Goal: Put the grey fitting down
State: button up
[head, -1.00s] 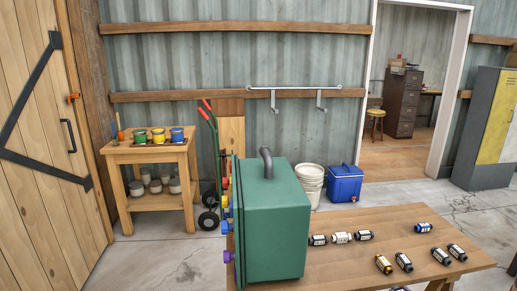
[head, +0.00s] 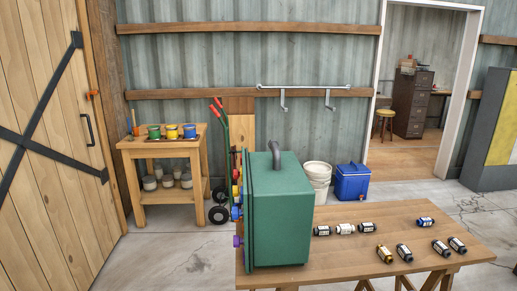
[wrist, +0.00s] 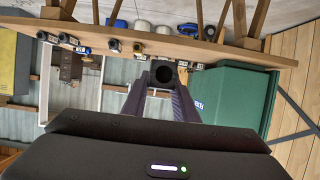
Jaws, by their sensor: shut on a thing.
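In the wrist view, my gripper (wrist: 163,82) is shut on a fitting (wrist: 166,74). The fitting shows its round dark end between the fingertips, and its grey colour cannot be made out. The wrist picture is upside down: the table (wrist: 190,47) runs across its top, beyond the held fitting. I cannot tell how far apart the fitting and table are. Neither my gripper nor the held fitting shows in the head view.
A large green case (head: 280,212) with a dark handle stands at the table's left end. Bare wood lies between the case and the front fittings. Behind are a wooden stand (head: 165,143) with paint pots, a blue cooler (head: 352,186) and white buckets (head: 317,176).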

jog(key=w+a+r+m+h, duration=0.35)
jog(key=w+a, duration=0.35)
jog(key=w, duration=0.3)
jog(key=w+a+r+n+y, duration=0.1)
jog(key=w+a, duration=0.1)
jog(key=a, duration=1)
jog(key=w+a+r+n+y, duration=0.2)
jog(key=a, duration=1.1)
jog(key=shift+w+r, duration=0.15)
jog(key=shift+w, duration=0.15)
jog(key=s+f, duration=0.5)
jog(key=f, duration=0.1)
jog(key=shift+f, duration=0.15)
